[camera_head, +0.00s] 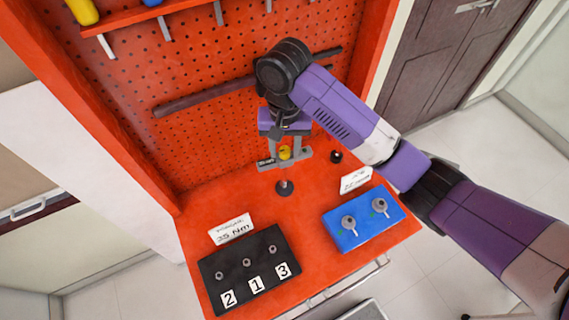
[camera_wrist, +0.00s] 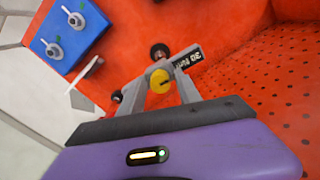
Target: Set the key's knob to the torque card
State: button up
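The key is a grey tool with a yellow knob (camera_head: 285,153) and a dark label plate that reads 30 Nm in the wrist view (camera_wrist: 188,58). My gripper (camera_head: 285,149) points down over the key, with one finger on each side of the yellow knob. In the wrist view the knob (camera_wrist: 160,79) shows between the fingertips; whether they press on it is unclear. What bears the key is hidden. The white torque card (camera_head: 231,229) reads 35 Nm and stands behind a black block (camera_head: 250,268), left of my gripper.
The black block has several bolts and tags 2, 1, 3. A blue block (camera_head: 364,217) with two grey fittings and a second white card (camera_head: 356,180) are at the right. A dark round base (camera_head: 285,188) and a small black knob (camera_head: 336,156) are near the key. A red pegboard (camera_head: 220,110) rises behind.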

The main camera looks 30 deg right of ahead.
jog(key=n, duration=1.1)
jog(key=c, duration=0.8)
jog(key=shift+c, duration=0.2)
